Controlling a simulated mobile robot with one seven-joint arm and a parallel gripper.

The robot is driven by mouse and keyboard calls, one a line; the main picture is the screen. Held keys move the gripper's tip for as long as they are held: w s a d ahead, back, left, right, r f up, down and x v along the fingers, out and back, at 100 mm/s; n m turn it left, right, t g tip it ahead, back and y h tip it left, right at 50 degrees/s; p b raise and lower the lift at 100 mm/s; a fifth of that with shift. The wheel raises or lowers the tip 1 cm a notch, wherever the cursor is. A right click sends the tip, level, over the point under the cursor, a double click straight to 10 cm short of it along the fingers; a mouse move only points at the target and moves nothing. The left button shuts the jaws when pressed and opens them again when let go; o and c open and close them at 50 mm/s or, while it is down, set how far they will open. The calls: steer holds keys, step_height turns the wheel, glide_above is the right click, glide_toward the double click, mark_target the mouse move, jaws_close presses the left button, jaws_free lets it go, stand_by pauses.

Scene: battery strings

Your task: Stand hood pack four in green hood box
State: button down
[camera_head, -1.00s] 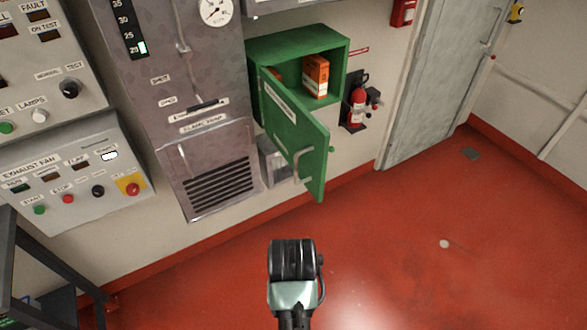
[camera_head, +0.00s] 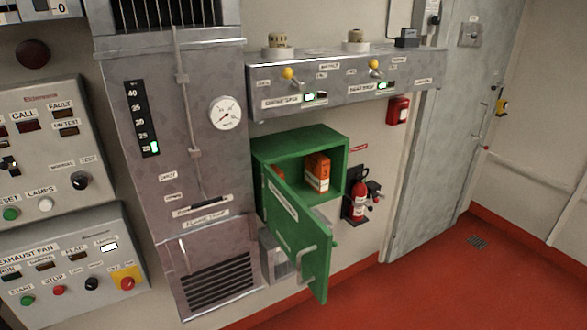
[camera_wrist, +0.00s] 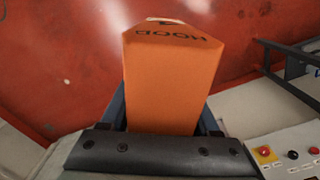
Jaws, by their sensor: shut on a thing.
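The green hood box (camera_head: 347,142) is on the wall in the head view, with its door (camera_head: 305,235) swung open towards me. Inside, an orange pack (camera_head: 317,172) stands upright near the right side. Another bit of orange shows at the left, mostly hidden by the door. In the wrist view my gripper (camera_wrist: 160,125) is shut on an orange pack marked HOOD (camera_wrist: 172,85); its number is not readable. The gripper is outside the head view.
A red fire extinguisher (camera_head: 358,200) hangs right of the box. A panel with switches (camera_head: 345,88) juts out above it. A grey metal cabinet (camera_head: 195,240) stands to the left. A grey door (camera_head: 440,140) is at the right, and the red floor (camera_head: 420,290) in front looks clear.

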step_height(320, 180, down, 5)
steer(key=b, duration=0.5)
steer(key=shift+f, duration=0.2)
